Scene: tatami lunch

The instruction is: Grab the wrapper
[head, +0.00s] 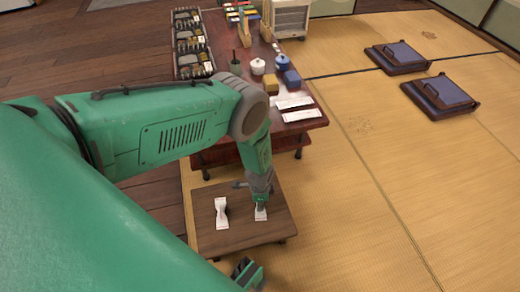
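Two white wrappers lie on a small low dark wooden table (237,239). The left one (222,213) is pinched in at its middle and lies clear of the gripper. The other wrapper (261,214) is at the fingertips of my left gripper (261,203), which points down over it and covers part of it. I cannot tell whether the fingers are closed on that wrapper or only above it. A green and black piece at the bottom edge, apparently my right gripper (247,273), is mostly hidden and stands in front of the small table.
Behind is a longer dark red table (305,125) with white packets (293,102), lidded pots (257,66), blocks and bento trays (190,40). Floor cushions (440,95) lie at the right on tatami. The tatami right of the small table is clear.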

